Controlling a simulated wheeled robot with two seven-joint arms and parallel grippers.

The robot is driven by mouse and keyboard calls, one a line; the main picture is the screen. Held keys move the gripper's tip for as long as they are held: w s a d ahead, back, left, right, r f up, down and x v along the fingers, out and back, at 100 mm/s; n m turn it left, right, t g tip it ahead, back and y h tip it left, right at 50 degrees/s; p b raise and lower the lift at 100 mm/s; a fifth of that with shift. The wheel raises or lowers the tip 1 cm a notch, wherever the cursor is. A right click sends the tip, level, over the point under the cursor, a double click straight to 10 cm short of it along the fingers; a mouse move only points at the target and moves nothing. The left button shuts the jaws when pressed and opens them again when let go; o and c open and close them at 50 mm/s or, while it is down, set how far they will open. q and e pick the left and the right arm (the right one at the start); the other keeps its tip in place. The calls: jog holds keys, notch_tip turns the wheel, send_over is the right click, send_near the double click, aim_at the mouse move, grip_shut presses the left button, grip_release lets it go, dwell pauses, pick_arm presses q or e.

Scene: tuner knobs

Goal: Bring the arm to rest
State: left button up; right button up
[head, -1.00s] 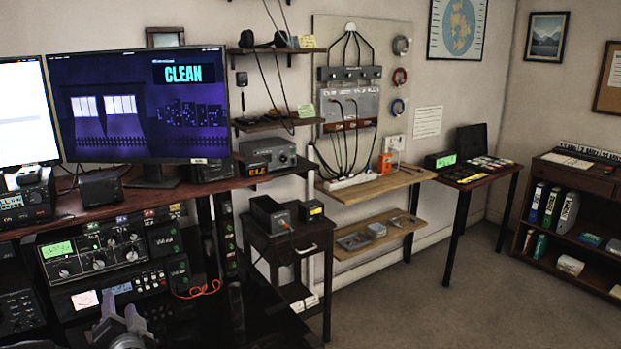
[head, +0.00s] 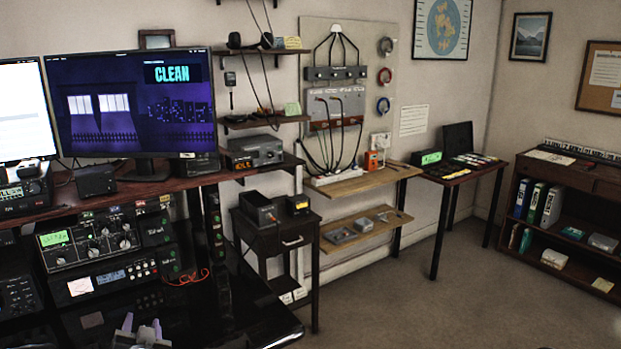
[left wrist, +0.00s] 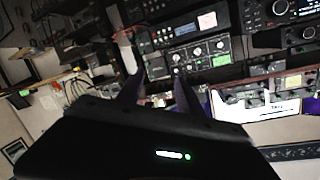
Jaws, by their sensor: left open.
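My left gripper (head: 140,334) shows at the bottom edge of the head view, with only its fingertips in the picture. Its fingers are apart with nothing between them. It is in front of and below the tuner (head: 92,240), a black unit with a green display and several knobs, and apart from it. In the left wrist view the picture is upside down; both fingers of the left gripper (left wrist: 158,95) stand apart, and the tuner (left wrist: 190,52) with its knobs lies beyond them. My right gripper is not in view.
A monitor (head: 130,105) reading CLEAN stands on the desk shelf. A second radio unit (head: 105,278) sits under the tuner. A small side table (head: 275,236) stands right of the desk. A bookcase (head: 565,215) stands at the far right, with open floor (head: 400,300) before it.

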pick_arm(q)
jog(key=s+d+f+n+g+h, duration=0.1)
jog(key=s+d+f+g+h, duration=0.3)
jog(key=d+f, duration=0.7)
jog(key=s+d+f+n+g+h, duration=0.15)
jog(key=s+d+f+h, duration=0.35)
jog(key=d+f, duration=0.6)
jog(key=s+d+f+g+h, duration=0.1)
jog(key=s+d+f+g, duration=0.3)
jog(key=s, duration=0.7)
jog(key=s+d+f+g+h, duration=0.1)
jog(key=s+d+f+g, duration=0.2)
jog(key=s+d+f, duration=0.4)
jog(key=s+f, duration=0.2)
jog(key=s, duration=0.2)
jog(key=shift+f+g+h, duration=0.25)
jog(key=shift+g+h, duration=0.05)
jog(key=shift+g, duration=0.05)
